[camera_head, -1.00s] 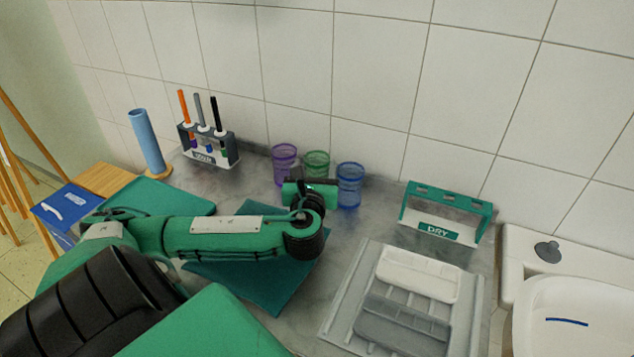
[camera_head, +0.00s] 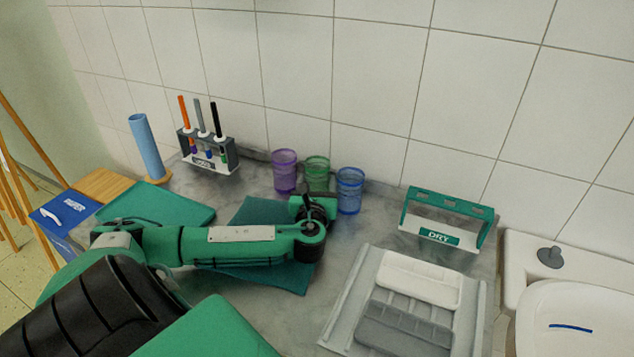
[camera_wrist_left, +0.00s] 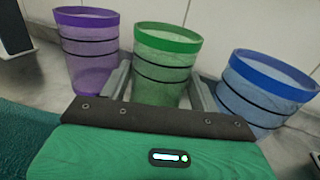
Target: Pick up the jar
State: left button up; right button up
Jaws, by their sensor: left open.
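Three see-through jars stand in a row by the wall: a purple jar (camera_head: 284,171), a green jar (camera_head: 317,174) and a blue jar (camera_head: 349,191). In the left wrist view the green jar (camera_wrist_left: 165,65) stands between the open fingers of my left gripper (camera_wrist_left: 160,88), with the purple jar (camera_wrist_left: 88,50) on the left and the blue jar (camera_wrist_left: 262,88) on the right. In the head view my left gripper (camera_head: 318,203) is low in front of the green jar and hides its lower part. Whether the fingers touch the jar cannot be told. My right gripper is not in view.
A brush holder (camera_head: 208,155) and a blue tube (camera_head: 146,148) stand at the left. A green rack marked DRY (camera_head: 440,237) and a ribbed tray (camera_head: 345,315) are at the right, beside a white sink (camera_head: 570,310). A teal mat (camera_head: 262,212) lies under my arm.

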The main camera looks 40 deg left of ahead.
pick_arm(q)
jog(key=shift+w+a+f, duration=0.15)
jog(key=shift+w+a, duration=0.15)
jog(key=shift+w, duration=0.1)
jog(key=c, duration=0.6)
jog(key=shift+c, duration=0.2)
